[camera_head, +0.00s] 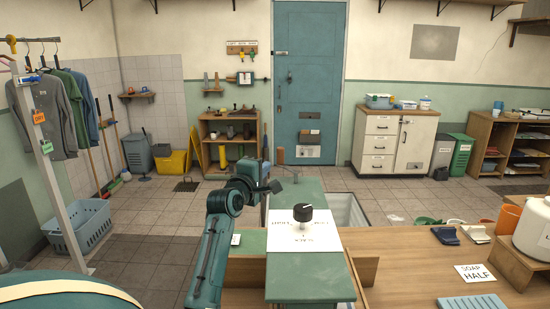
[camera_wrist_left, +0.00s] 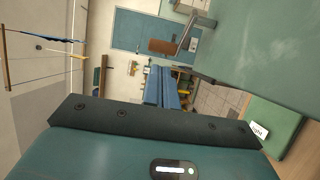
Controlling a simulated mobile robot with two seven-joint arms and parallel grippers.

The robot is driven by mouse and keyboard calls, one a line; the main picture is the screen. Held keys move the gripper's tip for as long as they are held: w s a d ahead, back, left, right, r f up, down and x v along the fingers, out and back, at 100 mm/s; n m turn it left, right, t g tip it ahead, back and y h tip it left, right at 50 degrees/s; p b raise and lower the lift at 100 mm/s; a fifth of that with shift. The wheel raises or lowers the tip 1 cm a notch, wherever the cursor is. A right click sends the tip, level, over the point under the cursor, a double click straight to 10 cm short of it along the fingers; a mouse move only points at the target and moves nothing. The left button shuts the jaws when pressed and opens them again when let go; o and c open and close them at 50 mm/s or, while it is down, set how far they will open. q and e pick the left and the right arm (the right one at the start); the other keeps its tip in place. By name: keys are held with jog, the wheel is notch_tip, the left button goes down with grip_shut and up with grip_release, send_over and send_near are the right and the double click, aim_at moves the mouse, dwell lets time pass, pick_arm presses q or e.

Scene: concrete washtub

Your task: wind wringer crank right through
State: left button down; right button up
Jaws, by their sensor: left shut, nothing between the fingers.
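The wringer is the green machine (camera_head: 311,279) in the middle of the head view, with a white label sheet and a black knob (camera_head: 303,213) on top. Its crank is at the far end: a brown grip (camera_head: 280,156) with a metal arm behind my gripper. In the left wrist view, the brown crank grip (camera_wrist_left: 160,46) and its metal arm (camera_wrist_left: 185,33) stick out from the wringer's green side (camera_wrist_left: 250,50). My left gripper (camera_head: 274,186) is shut and empty, near the crank's side of the wringer. Its blue fingers (camera_wrist_left: 162,86) lie together, apart from the grip. My right gripper is not in view.
A wooden counter (camera_head: 415,262) holds a soap card (camera_head: 474,273), a white container (camera_head: 535,232) and a blue ridged tray (camera_head: 472,303) at right. A blue laundry basket (camera_head: 78,228) and clothes rail stand left. Tiled floor beyond the wringer is mostly free.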

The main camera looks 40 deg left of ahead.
aim_at(279, 156)
pick_arm(q)
jog(key=p+x, duration=0.1)
jog(key=x, duration=0.5)
jog(key=shift+w+a, duration=0.1)
jog(key=shift+w, duration=0.15)
jog(key=shift+w+a, duration=0.15)
jog(key=shift+w, duration=0.4)
